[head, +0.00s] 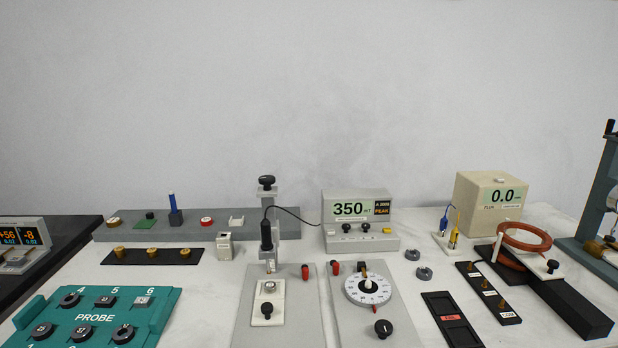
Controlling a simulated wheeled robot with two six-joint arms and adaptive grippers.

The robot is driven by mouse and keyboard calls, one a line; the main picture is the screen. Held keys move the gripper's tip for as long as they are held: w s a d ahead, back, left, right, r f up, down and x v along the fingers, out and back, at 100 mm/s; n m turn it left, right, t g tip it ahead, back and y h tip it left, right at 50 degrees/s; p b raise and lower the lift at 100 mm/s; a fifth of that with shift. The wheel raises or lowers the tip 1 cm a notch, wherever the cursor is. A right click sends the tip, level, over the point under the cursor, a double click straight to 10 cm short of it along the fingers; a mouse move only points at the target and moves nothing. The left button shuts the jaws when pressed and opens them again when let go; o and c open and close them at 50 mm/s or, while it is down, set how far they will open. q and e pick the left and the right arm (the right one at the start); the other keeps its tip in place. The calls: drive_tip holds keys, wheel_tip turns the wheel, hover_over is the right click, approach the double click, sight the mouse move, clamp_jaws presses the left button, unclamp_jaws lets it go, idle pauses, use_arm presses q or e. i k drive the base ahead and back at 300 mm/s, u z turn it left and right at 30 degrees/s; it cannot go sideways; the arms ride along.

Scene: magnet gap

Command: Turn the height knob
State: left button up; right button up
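A probe stand rises from a grey plate (245,310) near the middle of the table. A black knob (267,181) tops its column and looks like the height knob, though no label is readable there. A black cylindrical probe (266,235) hangs upright on the column, with a cable running to the meter. A small slide with another black knob (267,309) sits below on the plate. To the right, a second grey plate holds a white graduated dial (368,286) and a black knob (383,328). Neither of my grippers is in view.
A meter (357,208) reading 350 stands behind. A teal PROBE tray (150,310) lies front left. A grey shelf (130,230) with small parts runs behind.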

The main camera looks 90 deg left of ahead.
sight(267, 180)
drive_tip(key=k, duration=0.4)
drive_tip(key=u, duration=0.75)
